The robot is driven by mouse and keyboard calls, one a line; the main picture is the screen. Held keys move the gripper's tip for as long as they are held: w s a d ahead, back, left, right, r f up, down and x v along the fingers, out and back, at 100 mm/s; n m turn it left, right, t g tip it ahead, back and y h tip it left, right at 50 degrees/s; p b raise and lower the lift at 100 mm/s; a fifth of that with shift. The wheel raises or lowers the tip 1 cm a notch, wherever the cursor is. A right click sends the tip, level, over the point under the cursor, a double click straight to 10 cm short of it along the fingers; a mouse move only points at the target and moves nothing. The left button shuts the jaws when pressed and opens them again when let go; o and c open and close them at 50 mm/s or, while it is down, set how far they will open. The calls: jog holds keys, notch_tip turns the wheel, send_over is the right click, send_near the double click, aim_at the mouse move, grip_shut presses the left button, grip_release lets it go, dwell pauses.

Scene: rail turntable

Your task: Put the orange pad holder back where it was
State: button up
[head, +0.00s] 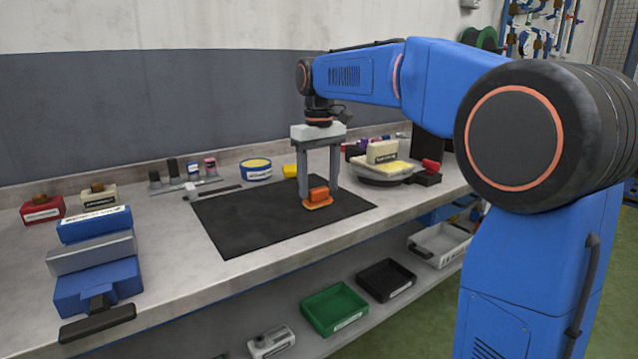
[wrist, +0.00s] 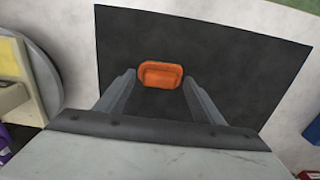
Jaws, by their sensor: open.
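The orange pad holder (head: 318,197) stands on the black mat (head: 235,222), near the mat's right side in the head view. In the wrist view the orange pad holder (wrist: 160,75) lies between and just beyond the two fingertips. My gripper (head: 320,190) points straight down with its fingers apart, one on each side of the holder. It is open in the wrist view (wrist: 160,90) too, with gaps beside the holder. I cannot tell how high the fingertips are above the mat.
A round turntable (head: 382,172) with a cream block (head: 382,152) stands right of the mat. A blue vise (head: 98,260) is at the left. The mat's left part is clear.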

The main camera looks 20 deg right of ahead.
aim_at(319, 188)
notch_tip(319, 188, up, 12)
dwell(0.5)
jog(key=s+d+f+m+t, duration=0.1)
jog(key=s+d+f+t, duration=0.1)
jog(key=s+f, duration=1.3)
jog(key=s+d+f+m+t, duration=0.2)
jog(key=s+d+f, duration=0.3)
jog(key=s+f, duration=1)
jog(key=s, duration=0.3)
jog(key=shift+s+f+m+t, duration=0.15)
jog(key=shift+f+m+t, duration=0.15)
jog(key=shift+t, duration=0.1)
jog(key=shift+r, duration=0.1)
